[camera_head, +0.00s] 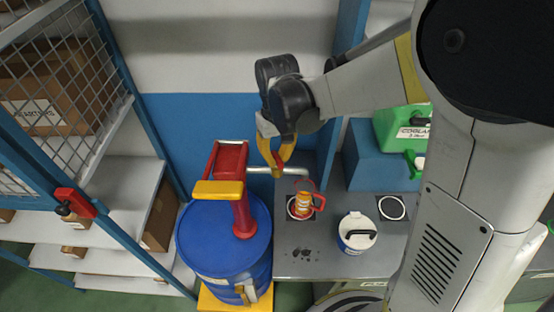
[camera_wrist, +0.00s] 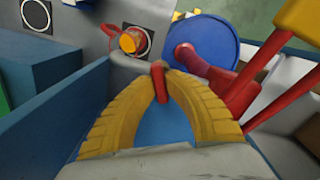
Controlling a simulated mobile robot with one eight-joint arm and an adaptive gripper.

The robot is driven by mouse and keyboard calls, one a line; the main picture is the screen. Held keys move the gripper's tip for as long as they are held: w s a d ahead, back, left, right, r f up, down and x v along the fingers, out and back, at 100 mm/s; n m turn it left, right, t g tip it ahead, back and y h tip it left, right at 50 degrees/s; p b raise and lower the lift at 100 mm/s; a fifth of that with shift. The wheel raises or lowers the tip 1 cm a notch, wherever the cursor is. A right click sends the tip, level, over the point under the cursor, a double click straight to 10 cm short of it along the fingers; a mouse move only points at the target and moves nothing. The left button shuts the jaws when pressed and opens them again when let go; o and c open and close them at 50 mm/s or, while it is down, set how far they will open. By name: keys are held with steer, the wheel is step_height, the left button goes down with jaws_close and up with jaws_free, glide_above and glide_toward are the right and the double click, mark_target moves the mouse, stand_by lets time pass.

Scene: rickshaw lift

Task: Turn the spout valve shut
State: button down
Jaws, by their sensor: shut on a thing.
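The blue drum (camera_head: 226,262) carries a red pump (camera_head: 243,212) with a yellow handle (camera_head: 218,190). A grey spout pipe (camera_head: 296,173) runs from the pump to the right, above an orange-and-red jug (camera_head: 303,206). My gripper (camera_head: 277,170) is at the pipe, its yellow fingers pointing down. In the wrist view, my gripper (camera_wrist: 160,72) is shut on the small red valve lever (camera_wrist: 160,84), which sits between the fingertips. The jug (camera_wrist: 130,42) and the drum (camera_wrist: 208,42) show beyond. The fingers hide much of the valve body.
The jug stands on a grey bench (camera_head: 300,262) beside a white-and-blue can (camera_head: 357,232). A green coolant container (camera_head: 400,130) rests on a blue block (camera_head: 373,168) at right. A mesh-sided shelf rack (camera_head: 80,95) with boxes stands at left.

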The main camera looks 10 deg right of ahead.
mark_target(277, 157)
steer(key=m+b, duration=0.1)
steer(key=m, duration=0.4)
steer(key=shift+m, duration=0.3)
stand_by(0.4)
steer(key=c, duration=1.4)
jaws_free()
step_height(277, 157, up, 12)
